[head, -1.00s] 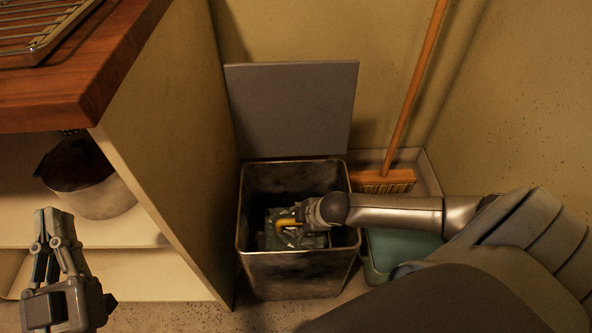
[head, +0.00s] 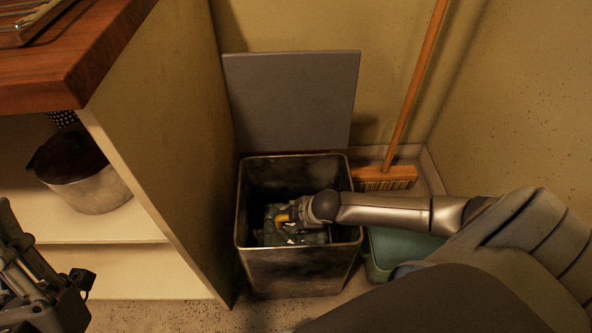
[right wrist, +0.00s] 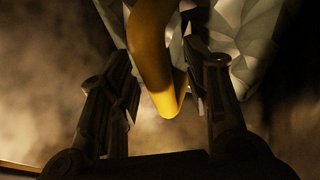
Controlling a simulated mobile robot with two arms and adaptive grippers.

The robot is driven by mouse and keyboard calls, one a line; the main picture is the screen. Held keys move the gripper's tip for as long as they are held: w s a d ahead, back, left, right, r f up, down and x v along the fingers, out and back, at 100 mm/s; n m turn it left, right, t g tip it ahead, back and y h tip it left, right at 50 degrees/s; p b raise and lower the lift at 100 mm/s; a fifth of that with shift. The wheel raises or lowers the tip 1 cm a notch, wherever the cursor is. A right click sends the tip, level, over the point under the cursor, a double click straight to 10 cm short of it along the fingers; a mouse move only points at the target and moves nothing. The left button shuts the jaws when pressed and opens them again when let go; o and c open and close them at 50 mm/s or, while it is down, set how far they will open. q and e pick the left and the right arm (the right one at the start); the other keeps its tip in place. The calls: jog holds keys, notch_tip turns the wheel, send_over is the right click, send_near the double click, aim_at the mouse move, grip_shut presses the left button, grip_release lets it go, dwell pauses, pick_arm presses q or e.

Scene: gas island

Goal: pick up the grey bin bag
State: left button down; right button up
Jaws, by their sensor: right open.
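The grey bin bag (head: 270,236) lies low inside the open metal bin (head: 292,272). A yellow loop or strip (head: 282,219) stands up from it. My right gripper (head: 291,219) reaches down into the bin from the right, at the bag's yellow part. In the right wrist view the yellow strip (right wrist: 153,65) hangs between the open fingers, with the bag's crinkled grey-white folds (right wrist: 245,40) behind. Whether either finger touches it is unclear. My left gripper (head: 22,268) is at the lower left edge, partly cut off, away from the bin.
The bin's flat grey lid (head: 292,100) stands open against the wall. A broom (head: 385,178) leans behind right, and a green box (head: 400,248) stands right of the bin under my arm. A cabinet side panel (head: 165,150) closes off the left; a pot (head: 88,182) sits on its shelf.

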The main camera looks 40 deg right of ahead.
jog(key=shift+c, duration=0.3)
grip_shut()
jog(key=shift+r, duration=0.1)
jog(key=shift+r, duration=0.15)
dwell(0.3)
